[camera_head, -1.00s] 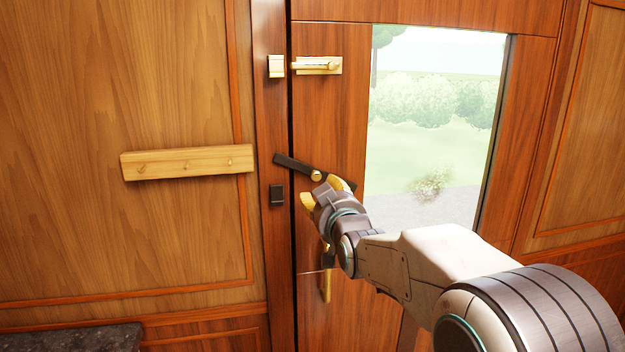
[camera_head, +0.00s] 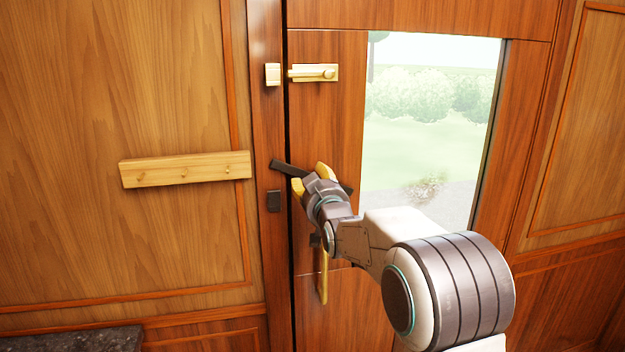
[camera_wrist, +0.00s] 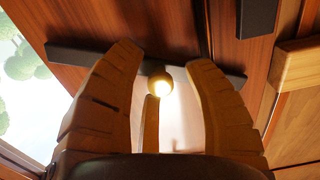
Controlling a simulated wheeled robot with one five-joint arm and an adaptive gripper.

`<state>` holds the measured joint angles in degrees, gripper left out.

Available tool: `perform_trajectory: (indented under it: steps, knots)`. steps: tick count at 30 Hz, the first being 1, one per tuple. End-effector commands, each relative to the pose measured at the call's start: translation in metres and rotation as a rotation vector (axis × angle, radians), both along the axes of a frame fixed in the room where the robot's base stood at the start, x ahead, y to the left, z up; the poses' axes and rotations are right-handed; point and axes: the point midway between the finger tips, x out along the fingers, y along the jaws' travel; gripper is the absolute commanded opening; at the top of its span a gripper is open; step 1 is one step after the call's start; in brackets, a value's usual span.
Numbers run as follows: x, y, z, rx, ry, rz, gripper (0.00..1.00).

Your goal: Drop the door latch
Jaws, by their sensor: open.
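The door latch (camera_head: 287,167) is a dark bar on the wooden door, tilted with its left end raised. That end lies over the door post, above and apart from a dark catch block (camera_head: 274,201). In the wrist view the bar (camera_wrist: 75,54) crosses behind my fingertips, and the catch (camera_wrist: 257,18) is at the top right. My gripper (camera_head: 310,177) is open at the middle of the bar. In the wrist view a round brass knob (camera_wrist: 160,83) shows between the fingers of my gripper (camera_wrist: 163,57); I cannot tell if they touch it. The knob is hidden in the head view.
A brass bolt (camera_head: 313,73) sits higher on the door, facing its keeper (camera_head: 272,74) on the post. A brass handle (camera_head: 323,283) hangs below my gripper. A pale wooden peg rail (camera_head: 186,169) is on the left wall. The door window is at the right.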

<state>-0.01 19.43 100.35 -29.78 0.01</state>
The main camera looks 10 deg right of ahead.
Motion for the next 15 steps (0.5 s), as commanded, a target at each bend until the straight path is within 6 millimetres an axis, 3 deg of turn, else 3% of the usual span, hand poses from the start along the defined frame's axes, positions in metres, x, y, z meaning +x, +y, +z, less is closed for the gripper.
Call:
perform_trajectory:
  steps: [10,15]
  knots:
    - [0.0016,0.0000,-0.0003,0.000,0.000,0.000,0.49]
    - [0.0015,0.0000,-0.0002,0.000,0.000,0.000,0.34]
